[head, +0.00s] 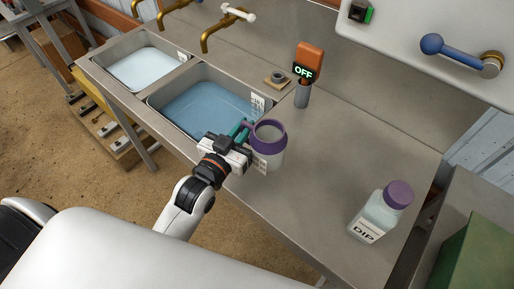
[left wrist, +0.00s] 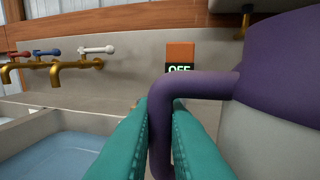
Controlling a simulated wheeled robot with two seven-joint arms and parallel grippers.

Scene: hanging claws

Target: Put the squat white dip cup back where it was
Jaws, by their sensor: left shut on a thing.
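A whitish cup (head: 268,146) with a purple rim and purple handle is at the middle of the steel counter, just right of the second basin. Its mouth faces up and a label shows on its lower side. My left gripper (head: 241,131) is shut on the cup's handle from the left. In the left wrist view, the teal fingers (left wrist: 160,135) close around the purple handle (left wrist: 195,85), and the cup (left wrist: 270,120) fills the right side. I cannot tell whether its base touches the counter. My right gripper is not in view.
Two water-filled basins (head: 150,107) lie left, under brass taps (head: 225,30). A grey post with an orange "OFF" sign (head: 308,62) and a small square fitting (head: 277,79) stand behind the cup. A purple-capped "DIP" bottle (head: 381,213) stands right. Counter between is clear.

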